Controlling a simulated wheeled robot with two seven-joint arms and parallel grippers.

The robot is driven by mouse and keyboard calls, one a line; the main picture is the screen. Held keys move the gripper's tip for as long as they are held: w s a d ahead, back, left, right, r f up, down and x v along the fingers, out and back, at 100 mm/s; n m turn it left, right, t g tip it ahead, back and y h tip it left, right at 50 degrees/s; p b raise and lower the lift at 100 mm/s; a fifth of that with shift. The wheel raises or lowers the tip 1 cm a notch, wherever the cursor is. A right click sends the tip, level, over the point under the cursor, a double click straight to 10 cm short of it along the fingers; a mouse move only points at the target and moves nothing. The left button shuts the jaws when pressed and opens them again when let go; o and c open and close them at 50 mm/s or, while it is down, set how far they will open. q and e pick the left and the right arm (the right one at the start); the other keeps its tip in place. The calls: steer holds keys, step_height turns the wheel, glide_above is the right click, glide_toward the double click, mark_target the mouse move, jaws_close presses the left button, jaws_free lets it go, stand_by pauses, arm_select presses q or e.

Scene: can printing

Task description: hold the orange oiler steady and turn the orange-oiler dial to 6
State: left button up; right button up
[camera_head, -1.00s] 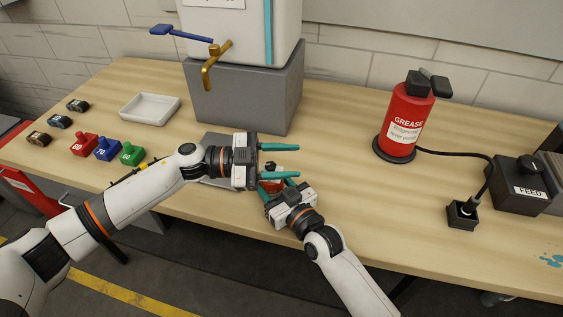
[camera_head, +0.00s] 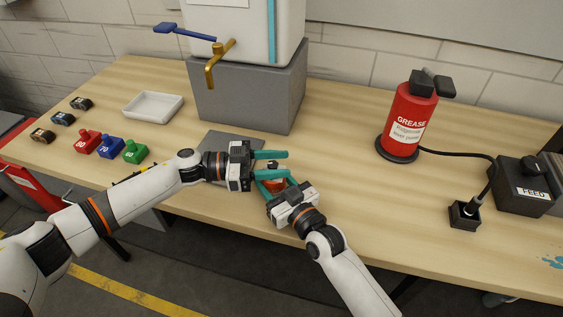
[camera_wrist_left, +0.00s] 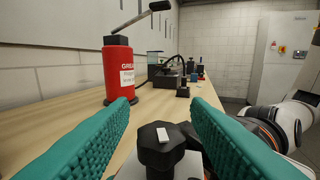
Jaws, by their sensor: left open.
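The orange oiler (camera_head: 275,185) stands near the table's front edge, mostly hidden by my grippers. Its black dial knob shows at the bottom of the left wrist view (camera_wrist_left: 160,150), with a white mark on top; I cannot read its number. My left gripper (camera_head: 287,164) is open, its teal fingers on either side of the knob, apart from it. In the left wrist view, the left fingers (camera_wrist_left: 160,128) flank the knob. My right gripper (camera_head: 275,182) comes from the front, its fingers shut around the oiler's body.
A grey block (camera_head: 248,95) carries a tank with a brass tap. A white tray (camera_head: 153,106) and several coloured stamps (camera_head: 110,147) lie left.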

arm_select(q)
steer(key=shift+d, duration=0.65)
jaws_close()
steer(key=m+g, duration=0.3)
steer(key=g, duration=0.1)
steer(key=shift+s, duration=0.1)
steer(key=shift+s+m+g+y, duration=0.2)
steer(key=shift+m+g+y, duration=0.55)
steer(key=shift+g, duration=0.85)
jaws_free()
